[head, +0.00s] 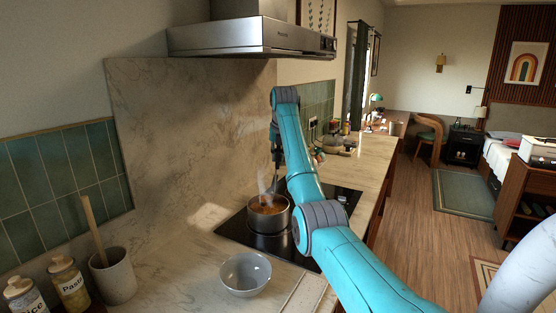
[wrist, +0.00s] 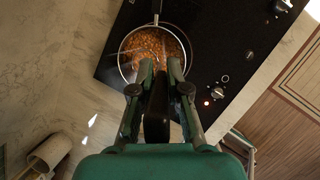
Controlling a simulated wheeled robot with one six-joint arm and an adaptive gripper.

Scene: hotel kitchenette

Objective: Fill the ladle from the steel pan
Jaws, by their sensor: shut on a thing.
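The steel pan (head: 268,218) stands on the black hob with reddish-brown food in it, and steam rises from it. In the wrist view the pan (wrist: 122,60) lies just beyond my fingertips, its contents lumpy and orange-brown. My gripper (wrist: 160,68) is shut on a dark handle (wrist: 157,108), which looks like the ladle's. In the head view my gripper is above the pan, partly hidden by my arm, and the dark handle (head: 275,183) runs down towards the pan. The ladle's cup is hidden, so I cannot tell whether it is in the food or holds any.
A grey bowl (head: 245,274) stands on the counter in front of the hob (head: 343,197). A utensil crock (head: 113,277) and labelled jars (head: 68,284) stand at left. The extractor hood (head: 250,38) hangs above.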

